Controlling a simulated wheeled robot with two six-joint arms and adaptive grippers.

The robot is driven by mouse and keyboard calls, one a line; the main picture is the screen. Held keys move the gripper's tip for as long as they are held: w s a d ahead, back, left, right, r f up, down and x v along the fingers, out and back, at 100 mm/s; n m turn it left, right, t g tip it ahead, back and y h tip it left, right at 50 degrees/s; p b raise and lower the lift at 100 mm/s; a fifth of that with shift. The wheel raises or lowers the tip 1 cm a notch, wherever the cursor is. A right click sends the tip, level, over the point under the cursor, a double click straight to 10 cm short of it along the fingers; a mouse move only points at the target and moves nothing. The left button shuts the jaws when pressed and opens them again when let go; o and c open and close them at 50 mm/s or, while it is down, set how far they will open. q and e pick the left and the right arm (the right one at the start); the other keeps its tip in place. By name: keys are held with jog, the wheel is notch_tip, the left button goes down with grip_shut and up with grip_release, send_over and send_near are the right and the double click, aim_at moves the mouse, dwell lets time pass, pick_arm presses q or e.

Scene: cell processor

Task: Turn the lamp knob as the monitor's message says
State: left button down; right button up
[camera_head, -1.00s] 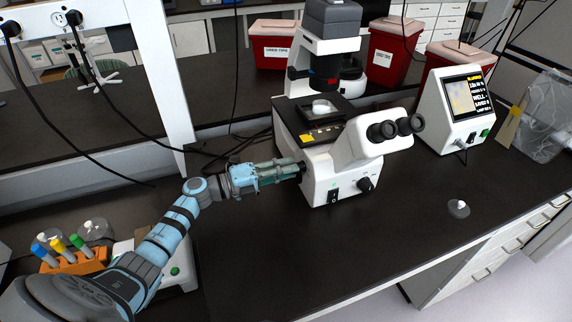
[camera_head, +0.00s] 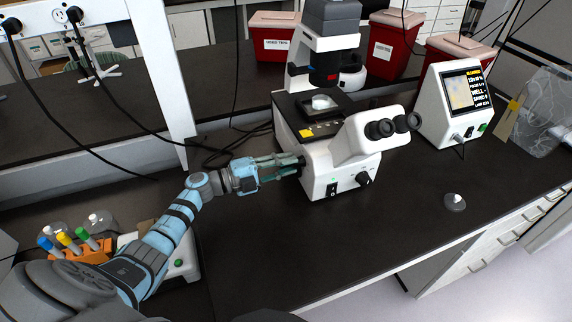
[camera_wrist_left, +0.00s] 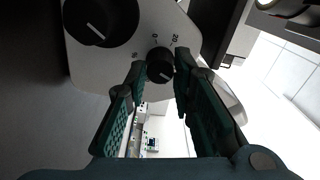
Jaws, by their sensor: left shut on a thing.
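The white microscope (camera_head: 322,172) stands in the middle of the dark bench. In the left wrist view, a small black knob (camera_wrist_left: 160,66) with a white pointer line and the marks 0 and 20 sits on its panel, seemingly the lamp knob. My left gripper (camera_head: 297,165) reaches the microscope's left side; its green fingers (camera_wrist_left: 161,70) are shut on this knob, one on each side. A larger black knob (camera_wrist_left: 100,18) is beside it. The monitor (camera_head: 452,105) at the right shows yellow and white text too small to read surely. My right gripper is out of view.
Red bins (camera_head: 394,45) stand behind the microscope. A small clear dish (camera_head: 454,203) lies on the bench front right. An orange rack with coloured tubes (camera_head: 95,250) is at the lower left, near my arm. Black cables hang at the left.

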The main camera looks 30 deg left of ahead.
pick_arm(q)
jog(key=c, duration=1.4)
grip_release()
jog(key=shift+o, duration=0.2)
jog(key=shift+a, duration=0.1)
jog(key=v, duration=1.2)
